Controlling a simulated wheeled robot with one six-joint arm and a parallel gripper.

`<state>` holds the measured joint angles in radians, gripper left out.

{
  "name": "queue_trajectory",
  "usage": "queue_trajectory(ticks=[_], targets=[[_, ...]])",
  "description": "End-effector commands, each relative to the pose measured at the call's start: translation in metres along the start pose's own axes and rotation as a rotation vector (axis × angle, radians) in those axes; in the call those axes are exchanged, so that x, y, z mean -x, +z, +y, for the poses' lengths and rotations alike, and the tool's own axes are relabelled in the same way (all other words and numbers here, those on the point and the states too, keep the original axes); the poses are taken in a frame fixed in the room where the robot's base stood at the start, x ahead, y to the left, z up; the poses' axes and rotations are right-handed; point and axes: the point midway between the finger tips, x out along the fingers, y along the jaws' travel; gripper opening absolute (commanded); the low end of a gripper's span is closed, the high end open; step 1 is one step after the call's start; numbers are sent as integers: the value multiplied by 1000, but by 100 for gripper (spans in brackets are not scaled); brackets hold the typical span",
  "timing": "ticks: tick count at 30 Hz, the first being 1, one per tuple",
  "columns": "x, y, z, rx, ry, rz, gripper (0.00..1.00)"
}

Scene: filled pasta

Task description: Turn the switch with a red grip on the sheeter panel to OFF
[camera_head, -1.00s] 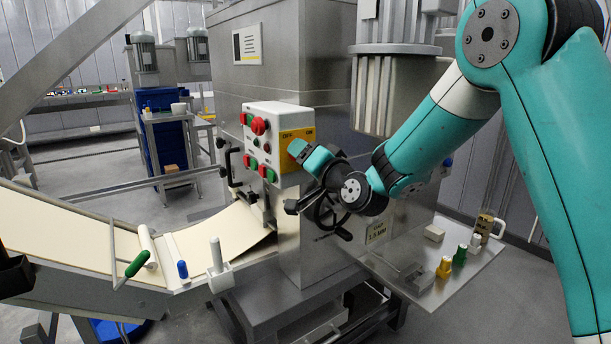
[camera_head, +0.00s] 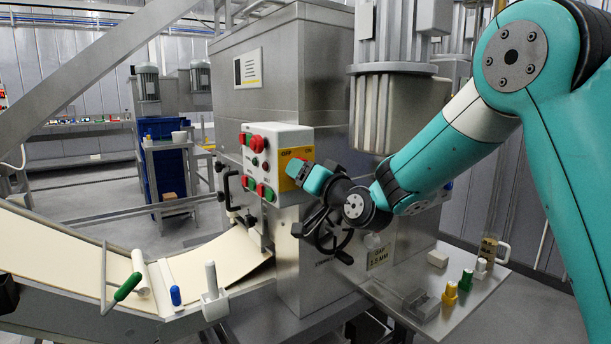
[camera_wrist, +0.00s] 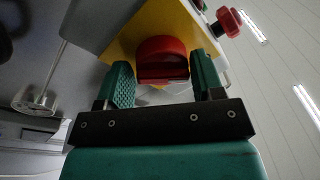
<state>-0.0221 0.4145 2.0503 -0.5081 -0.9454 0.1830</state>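The sheeter panel (camera_head: 262,137) is a white box with red and green buttons and a yellow plate (camera_head: 297,152) marked OFF on the left and ON on the right. The switch's red grip (camera_wrist: 162,60) stands on the yellow plate, in the middle of the wrist view. My gripper (camera_wrist: 163,80) is open, with one teal finger on each side of the red grip. Narrow gaps seem to show between fingers and grip; contact is unclear. In the head view my gripper (camera_head: 302,170) is at the lower part of the yellow plate and largely hides the switch, so its setting cannot be read there.
A red button (camera_wrist: 228,20) shows beside the plate in the wrist view. A handwheel (camera_head: 333,235) sits below my wrist. A side shelf (camera_head: 465,300) holds yellow, green and white pieces. A conveyor belt (camera_head: 60,245) with dough lies at left.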

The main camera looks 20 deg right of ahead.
Motion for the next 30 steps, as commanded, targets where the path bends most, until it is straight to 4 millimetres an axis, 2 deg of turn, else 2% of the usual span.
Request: queue_trajectory(ticks=[1, 2, 3, 11, 14, 20, 30], targets=[[0, 1, 2, 0, 3, -1, 72], [0, 1, 1, 0, 2, -1, 79], [0, 1, 1, -1, 1, -1, 80], [0, 1, -1, -2, -3, 0, 80], [7, 1, 0, -2, -3, 0, 80], [46, 3, 2, -3, 0, 3, 80], [132, 3, 4, -1, 2, 6, 80]])
